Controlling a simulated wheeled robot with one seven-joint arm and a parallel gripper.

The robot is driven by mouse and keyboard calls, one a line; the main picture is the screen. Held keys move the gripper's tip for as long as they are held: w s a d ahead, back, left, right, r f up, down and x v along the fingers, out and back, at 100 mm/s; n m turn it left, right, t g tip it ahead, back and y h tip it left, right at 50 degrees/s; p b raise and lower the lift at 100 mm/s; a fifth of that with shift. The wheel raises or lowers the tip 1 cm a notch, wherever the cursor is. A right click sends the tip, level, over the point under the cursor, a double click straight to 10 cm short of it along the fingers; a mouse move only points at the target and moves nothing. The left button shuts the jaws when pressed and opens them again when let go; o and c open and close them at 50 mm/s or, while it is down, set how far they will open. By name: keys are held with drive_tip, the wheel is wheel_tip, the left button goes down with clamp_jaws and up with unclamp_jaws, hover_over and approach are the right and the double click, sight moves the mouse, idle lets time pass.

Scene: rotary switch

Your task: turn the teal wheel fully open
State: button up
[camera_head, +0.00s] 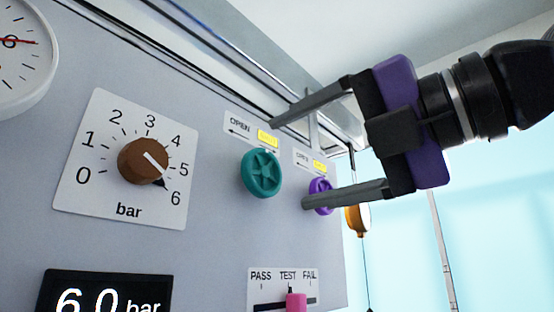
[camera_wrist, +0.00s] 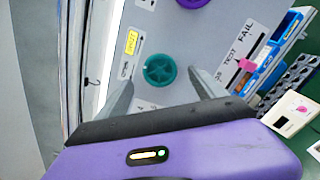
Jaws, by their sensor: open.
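The teal wheel (camera_head: 261,173) is a round, spoked handwheel on the grey panel, below a label reading OPEN with a yellow part. It also shows in the wrist view (camera_wrist: 160,70), between my fingers and beyond their tips. My gripper (camera_head: 288,163) has a purple and black body and two grey fingers spread wide. In the head view the fingers pass above and below the wheel's right side, in front of the panel. The gripper is open with nothing held. I cannot tell whether the fingertips touch the wheel.
A purple wheel (camera_head: 321,195) sits to the right, partly hidden by my lower finger. A display (camera_head: 105,292) reads 6.0 bar. A pink slider (camera_head: 296,301) stands at TEST. An orange object (camera_head: 357,218) hangs at right.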

sight(268, 171)
drive_tip(key=p+x, duration=0.1)
drive_tip(key=x, duration=0.3)
drive_tip(key=shift+w+a+p, duration=0.3)
drive_tip(key=c, duration=1.4)
